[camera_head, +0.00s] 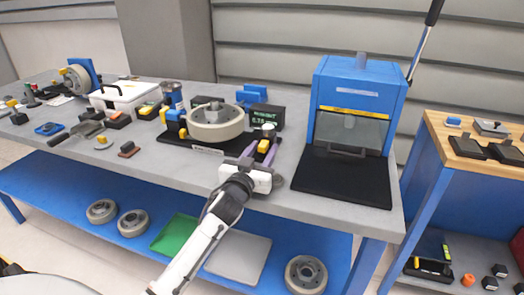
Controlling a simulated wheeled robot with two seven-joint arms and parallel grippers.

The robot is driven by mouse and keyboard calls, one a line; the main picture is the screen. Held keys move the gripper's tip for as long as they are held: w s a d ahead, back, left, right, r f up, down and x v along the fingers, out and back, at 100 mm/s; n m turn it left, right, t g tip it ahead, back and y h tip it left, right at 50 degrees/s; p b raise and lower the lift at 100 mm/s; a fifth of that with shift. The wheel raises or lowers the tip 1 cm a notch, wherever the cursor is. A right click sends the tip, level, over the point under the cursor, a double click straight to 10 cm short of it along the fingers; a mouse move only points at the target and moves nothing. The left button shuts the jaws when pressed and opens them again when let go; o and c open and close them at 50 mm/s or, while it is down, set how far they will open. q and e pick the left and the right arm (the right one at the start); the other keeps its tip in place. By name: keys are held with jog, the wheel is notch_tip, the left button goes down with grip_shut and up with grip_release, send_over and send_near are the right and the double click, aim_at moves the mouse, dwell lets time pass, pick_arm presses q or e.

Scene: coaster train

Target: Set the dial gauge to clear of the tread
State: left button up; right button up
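A wheel with a pale tread (216,126) lies on a black base on the grey bench, next to a dark display (266,116) with green digits. A small round pale part on a post (268,128), seemingly the dial gauge, stands at the wheel's right side, with a yellow piece (263,146) below it. My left gripper (262,150) reaches in from the front; its purple fingers are apart, on either side of the yellow piece. I cannot tell whether they touch it. The gap between gauge and tread is too small to judge. My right gripper is not in view.
A blue press-like machine (359,90) with a black mat (344,180) stands to the right. A white box (124,95) and several small tools lie at left. The lower shelf (75,205) holds wheels and trays. A wood-topped table (462,150) stands at far right.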

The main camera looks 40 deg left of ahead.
pick_arm(q)
jog(key=shift+s+a, duration=0.1)
jog(key=shift+s+f, duration=0.1)
jog(key=shift+s, duration=0.25)
jog(key=v, duration=0.8)
jog(key=shift+s+d, duration=0.4)
jog(key=shift+s, duration=0.3)
